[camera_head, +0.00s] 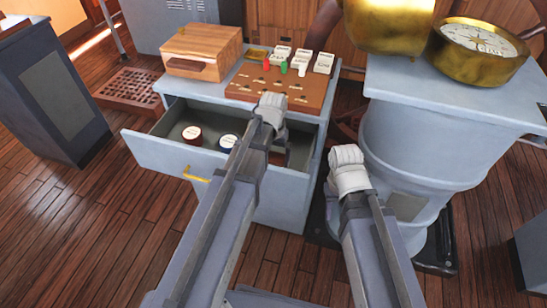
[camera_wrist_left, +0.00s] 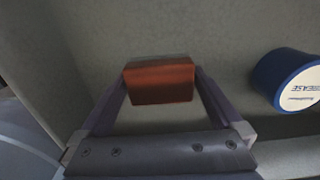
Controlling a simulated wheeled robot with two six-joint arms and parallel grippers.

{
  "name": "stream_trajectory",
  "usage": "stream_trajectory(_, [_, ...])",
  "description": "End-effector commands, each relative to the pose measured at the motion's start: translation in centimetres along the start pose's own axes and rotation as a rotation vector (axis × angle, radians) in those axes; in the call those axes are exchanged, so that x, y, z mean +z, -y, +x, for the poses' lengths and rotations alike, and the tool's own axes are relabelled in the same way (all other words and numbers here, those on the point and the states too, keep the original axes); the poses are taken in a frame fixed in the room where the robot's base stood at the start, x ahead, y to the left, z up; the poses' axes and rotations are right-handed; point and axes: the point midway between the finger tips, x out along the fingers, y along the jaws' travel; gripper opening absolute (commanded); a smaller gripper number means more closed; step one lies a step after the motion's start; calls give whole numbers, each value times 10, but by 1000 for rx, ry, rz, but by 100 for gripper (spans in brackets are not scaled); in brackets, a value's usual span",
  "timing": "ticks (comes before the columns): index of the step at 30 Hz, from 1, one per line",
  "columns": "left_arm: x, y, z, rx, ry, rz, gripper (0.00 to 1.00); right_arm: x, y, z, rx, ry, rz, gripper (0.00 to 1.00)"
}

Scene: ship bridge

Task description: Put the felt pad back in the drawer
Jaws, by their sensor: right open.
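The felt pad (camera_wrist_left: 160,82) is a reddish-brown block with a thin grey layer along its far edge. In the left wrist view it sits between the fingertips of my left gripper (camera_wrist_left: 160,78), which touch both its sides. Below and around it is the grey drawer inside. In the head view my left arm reaches over the open drawer (camera_head: 152,150) and hides much of its right part; a bit of reddish brown (camera_head: 277,158) shows there. My right gripper (camera_head: 347,157) is open and empty, right of the cabinet; its fingers are mostly hidden.
A red-brown tin (camera_head: 191,135) and a blue tin (camera_head: 228,143) stand in the drawer; the blue one shows close in the left wrist view (camera_wrist_left: 290,80). The cabinet top carries a wooden box (camera_head: 202,52) and a brown board (camera_head: 275,90). A pale pedestal (camera_head: 430,140) stands right.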

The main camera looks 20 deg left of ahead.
Motion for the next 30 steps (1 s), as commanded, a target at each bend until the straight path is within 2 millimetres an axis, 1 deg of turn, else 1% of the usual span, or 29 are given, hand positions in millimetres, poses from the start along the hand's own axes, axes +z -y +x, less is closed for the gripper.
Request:
stream_trajectory(8, [0,0,-5,0,0,0,100,0,0,-5,0,0,0,50])
stream_trajectory(14, [0,0,-22,0,0,0,100,1,-2,-22,0,0,0,50])
stream_trajectory(20, [0,0,-50,0,0,0,100,3,-5,-50,0,0,1,50])
stream_trajectory(30, [0,0,-104,0,0,0,100,6,-10,-103,0,0,1,50])
